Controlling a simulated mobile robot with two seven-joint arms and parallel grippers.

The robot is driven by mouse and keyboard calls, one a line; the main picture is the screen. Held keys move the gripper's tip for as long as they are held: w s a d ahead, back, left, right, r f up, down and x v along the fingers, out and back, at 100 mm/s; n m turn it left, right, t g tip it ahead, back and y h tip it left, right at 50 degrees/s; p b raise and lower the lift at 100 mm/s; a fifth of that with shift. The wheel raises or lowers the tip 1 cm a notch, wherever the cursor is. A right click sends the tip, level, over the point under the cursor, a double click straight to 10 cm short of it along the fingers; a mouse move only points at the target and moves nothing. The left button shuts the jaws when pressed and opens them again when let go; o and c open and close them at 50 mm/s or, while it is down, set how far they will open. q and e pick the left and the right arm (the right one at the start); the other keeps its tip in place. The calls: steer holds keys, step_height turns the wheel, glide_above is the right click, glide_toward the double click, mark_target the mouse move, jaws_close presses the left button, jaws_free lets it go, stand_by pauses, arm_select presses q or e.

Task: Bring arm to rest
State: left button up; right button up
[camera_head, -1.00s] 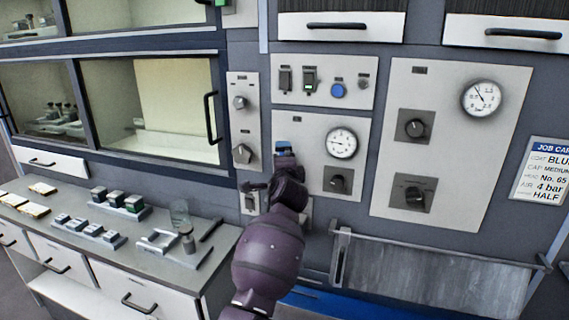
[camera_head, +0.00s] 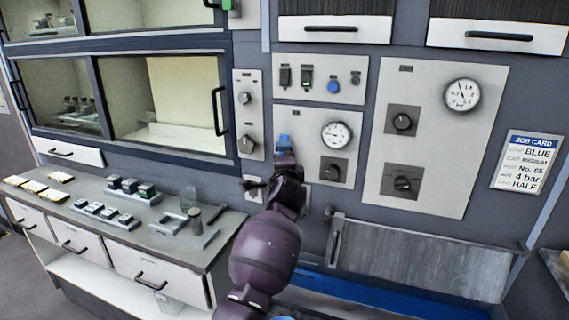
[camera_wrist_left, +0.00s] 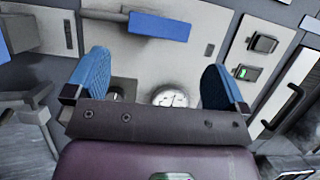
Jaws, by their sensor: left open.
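My purple left arm rises from the bottom of the head view, with its gripper (camera_head: 285,152) in front of the left part of the gauge panel (camera_head: 310,119). In the left wrist view the gripper (camera_wrist_left: 158,75) is open, its two blue ribbed fingers spread wide with nothing between them. A blue block on a grey bar (camera_wrist_left: 160,25) shows beyond the fingers, apart from them. The round white gauge (camera_head: 337,135) is right of the gripper and also shows low between the fingers in the wrist view (camera_wrist_left: 172,97). My right gripper is not in view.
A panel with switches and a blue button (camera_head: 334,87) is above. A larger knob panel (camera_head: 437,140) and a job card (camera_head: 526,161) are to the right. A grey metal trough (camera_head: 415,262) lies low right. A counter (camera_head: 75,208) with small blocks and tools stands left.

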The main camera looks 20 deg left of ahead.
arm_select(q)
steer(key=shift+w, duration=0.1)
stand_by(0.3)
step_height(320, 180, up, 4)
steer(key=s+d+n+t+h, duration=0.1)
steer(key=d+n+t+h, duration=0.15)
steer(key=n, duration=0.25)
steer(key=s+a+f+n+g+h+b, duration=0.1)
steer(key=s+a+f+n+g+h, duration=0.1)
steer(key=s+f, duration=1.8)
steer(key=s+a+f+n+g+h+b, duration=0.1)
steer(key=s+f+n+g, duration=0.4)
steer(key=s+f, duration=1.5)
steer(key=s+a+h, duration=0.1)
steer(key=s+a, duration=0.1)
steer(key=s, duration=0.1)
steer(key=shift+f+b, duration=0.3)
steer(key=shift+f, duration=0.1)
